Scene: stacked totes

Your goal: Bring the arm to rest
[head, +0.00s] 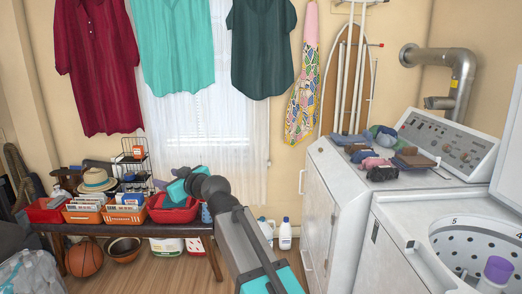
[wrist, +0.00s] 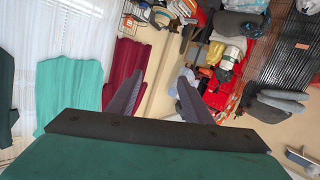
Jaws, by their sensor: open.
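My arm reaches up from the bottom of the head view, over the floor and toward the bench. My gripper, with a teal body, is at its far end in front of the red bin on the right of the bench. In the wrist view my gripper (wrist: 161,72) shows two dark fingers spread apart. Nothing is held between them; pale wall shows through the gap. The fingertips are hard to make out in the head view.
A bench (head: 130,229) carries red and orange bins and a straw hat (head: 97,180). A basketball (head: 85,259) lies below it. Shirts hang above. At right stand white washing machines (head: 340,205), one with folded cloths (head: 377,150) on top. Bottles (head: 285,234) stand on the floor.

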